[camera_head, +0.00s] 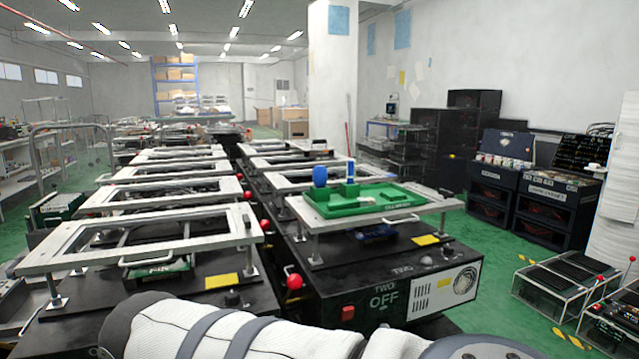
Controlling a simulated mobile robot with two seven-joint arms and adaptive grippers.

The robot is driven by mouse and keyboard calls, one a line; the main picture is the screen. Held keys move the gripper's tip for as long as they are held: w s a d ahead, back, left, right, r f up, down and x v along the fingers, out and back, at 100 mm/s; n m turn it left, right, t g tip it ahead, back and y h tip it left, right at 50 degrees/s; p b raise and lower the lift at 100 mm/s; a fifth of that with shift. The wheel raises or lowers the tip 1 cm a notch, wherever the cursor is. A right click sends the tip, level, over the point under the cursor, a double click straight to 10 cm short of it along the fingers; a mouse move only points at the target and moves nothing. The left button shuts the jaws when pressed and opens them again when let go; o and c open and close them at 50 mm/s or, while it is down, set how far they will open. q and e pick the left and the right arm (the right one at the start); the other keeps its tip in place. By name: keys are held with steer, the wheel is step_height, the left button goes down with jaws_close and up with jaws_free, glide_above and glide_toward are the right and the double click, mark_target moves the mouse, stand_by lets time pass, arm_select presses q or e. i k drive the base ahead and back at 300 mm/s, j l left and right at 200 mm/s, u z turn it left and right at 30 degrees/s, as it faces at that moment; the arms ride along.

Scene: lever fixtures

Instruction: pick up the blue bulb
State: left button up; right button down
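A rounded blue bulb (320,176) stands upright at the left back of a green tray (402,207). The tray lies on the white frame (440,207) of the right-hand fixture marked TWO. A slimmer blue piece (350,169) stands just right of the bulb, by a raised green block. A white arm link of mine with grey bands crosses the bottom of the view, well below the bulb. Neither of my grippers shows, and nothing touches the bulb.
Rows of black fixtures with white frames (140,243) run back on the left. Red-knobbed levers (294,281) stand between the rows. Black cabinets (545,205) and low clear-sided boxes (560,285) stand on the right. Green floor is open between them and the fixture.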

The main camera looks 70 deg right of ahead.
mark_target(320, 173)
steer(key=z, duration=2.2)
